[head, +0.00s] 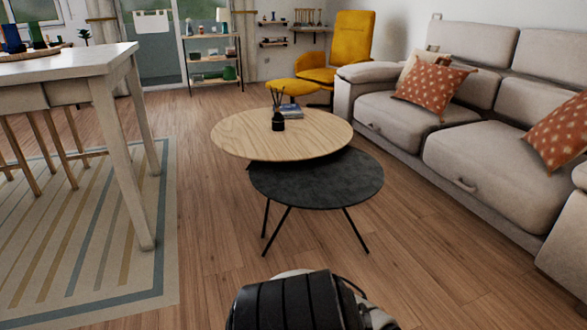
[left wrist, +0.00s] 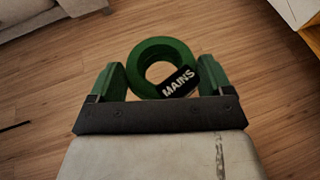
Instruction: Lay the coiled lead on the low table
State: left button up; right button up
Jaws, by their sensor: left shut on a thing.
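The coiled lead (left wrist: 150,50) is a thick green ring with a black label reading MAINS, seen in the left wrist view. My left gripper (left wrist: 161,74) is shut on it, with a green finger at each side. Wood floor shows behind the coil. The low table in the head view has two overlapping round tops. One is a pale wood top (head: 240,130); the other is a lower black top (head: 318,183) on thin black legs, nearer me. The black top is bare. Neither gripper can be made out in the head view, and my right gripper is not seen.
A dark vase (head: 278,121) and some books (head: 291,111) stand on the wood top. A beige sofa (head: 480,140) lies along the right. A white table (head: 75,66) with stools stands at left on a striped rug (head: 85,255). Wood floor between is clear.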

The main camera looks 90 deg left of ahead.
aim_at(320, 182)
jog(key=i+j+u, duration=0.1)
jog(key=j+u, duration=0.15)
jog(key=u, duration=0.15)
jog(key=i+j+u, duration=0.15)
jog(key=u, duration=0.3)
jog(key=i+j+u, duration=0.15)
jog(key=u, duration=0.25)
jog(key=i+j+u, duration=0.15)
jog(key=u, duration=0.25)
jog(key=i+u, duration=0.2)
jog(key=i, duration=0.55)
jog(key=j, duration=0.1)
